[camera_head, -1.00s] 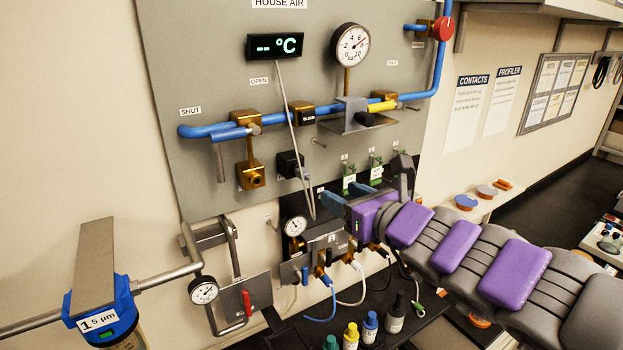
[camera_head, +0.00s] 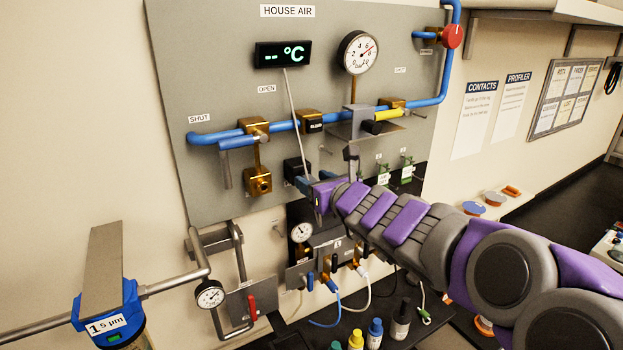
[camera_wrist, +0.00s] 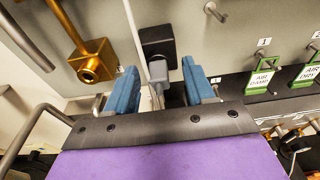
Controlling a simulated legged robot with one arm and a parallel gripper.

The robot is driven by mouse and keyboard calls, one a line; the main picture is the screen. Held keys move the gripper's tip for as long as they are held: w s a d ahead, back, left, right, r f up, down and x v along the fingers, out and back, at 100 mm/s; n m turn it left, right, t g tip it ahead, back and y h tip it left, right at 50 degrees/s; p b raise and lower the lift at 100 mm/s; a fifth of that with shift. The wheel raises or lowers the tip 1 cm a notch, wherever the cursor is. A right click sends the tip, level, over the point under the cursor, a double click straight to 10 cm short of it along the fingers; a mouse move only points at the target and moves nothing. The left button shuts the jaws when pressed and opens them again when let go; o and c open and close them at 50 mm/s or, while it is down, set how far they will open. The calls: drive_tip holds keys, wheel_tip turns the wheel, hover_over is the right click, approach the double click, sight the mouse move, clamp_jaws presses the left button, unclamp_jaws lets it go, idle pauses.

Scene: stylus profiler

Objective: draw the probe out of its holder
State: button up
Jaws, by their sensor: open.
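The probe (camera_wrist: 158,72) shows in the wrist view as a short grey grip seated in a square black holder (camera_wrist: 157,42) on the grey panel. A thin pale cable (camera_head: 293,120) runs down from the temperature display (camera_head: 283,53) toward it. My gripper (camera_wrist: 162,90) is open, with one blue finger on each side of the probe's grip and a visible gap to both. In the head view my gripper (camera_head: 306,185) is just below the black holder (camera_head: 297,170) and hides the probe.
A brass fitting (camera_wrist: 97,62) is left of the holder, and pegs with green-framed tags (camera_wrist: 262,77) are to the right. A blue pipe (camera_head: 285,126) crosses above. Below are a small gauge (camera_head: 301,232), hoses and several bottles (camera_head: 375,329).

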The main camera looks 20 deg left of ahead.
drive_tip(key=shift+w+a+f, duration=0.15)
drive_tip(key=shift+a, duration=0.2)
drive_tip(key=shift+a, duration=0.15)
drive_tip(key=shift+c, duration=1.4)
clamp_jaws()
idle(0.4)
